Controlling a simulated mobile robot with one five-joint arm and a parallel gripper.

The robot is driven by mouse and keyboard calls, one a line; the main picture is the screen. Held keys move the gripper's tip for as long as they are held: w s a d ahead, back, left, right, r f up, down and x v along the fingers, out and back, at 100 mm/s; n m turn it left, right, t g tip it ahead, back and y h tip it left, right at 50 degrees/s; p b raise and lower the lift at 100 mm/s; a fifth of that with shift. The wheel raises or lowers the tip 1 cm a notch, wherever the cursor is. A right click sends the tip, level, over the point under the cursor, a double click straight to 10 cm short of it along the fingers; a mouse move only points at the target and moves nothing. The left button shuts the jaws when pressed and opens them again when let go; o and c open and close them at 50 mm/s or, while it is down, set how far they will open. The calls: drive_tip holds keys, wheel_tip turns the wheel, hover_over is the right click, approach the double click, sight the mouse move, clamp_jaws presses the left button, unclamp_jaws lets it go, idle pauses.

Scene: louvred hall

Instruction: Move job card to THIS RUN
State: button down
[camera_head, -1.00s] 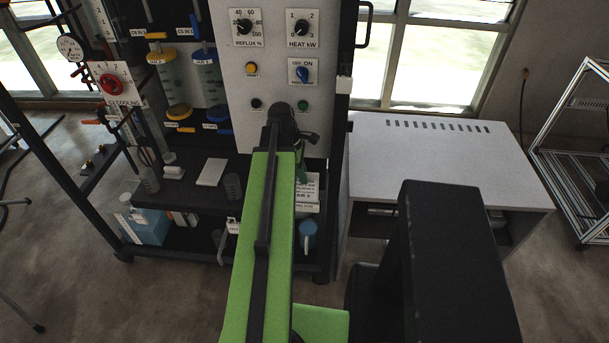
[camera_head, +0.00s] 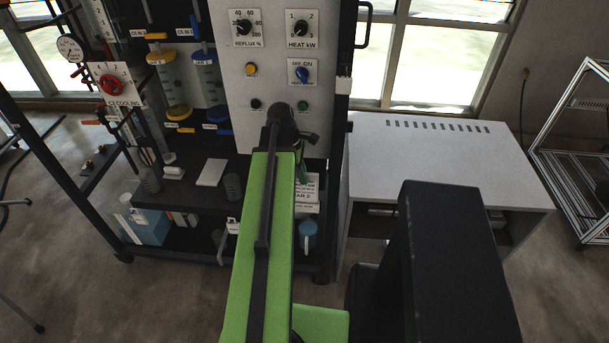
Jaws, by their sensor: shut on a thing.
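My gripper (camera_head: 308,141) is at the far end of my green arm, in front of the lower part of the white control panel. Its dark end shows, but the jaw tips are small and partly hidden by my arm. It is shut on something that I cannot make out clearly. White printed cards or labels (camera_head: 308,188) show just below it, right of my arm. One reads partly "AR 2". I cannot tell which of them is the job card or whether it touches the jaws. No THIS RUN marking is readable.
The white control panel (camera_head: 261,74) with knobs and buttons stands right behind my gripper.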

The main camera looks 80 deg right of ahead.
drive_tip(key=shift+w, duration=0.55)
drive_tip(key=c, duration=1.4)
unclamp_jaws()
drive_tip(key=p+v, duration=0.7)
drive_tip(key=shift+s, duration=0.3)
drive_tip(key=shift+w+r, duration=0.25)
drive_tip(key=shift+f, duration=0.1)
drive_tip(key=shift+s+f, duration=0.1)
drive_tip(key=shift+s, duration=0.15)
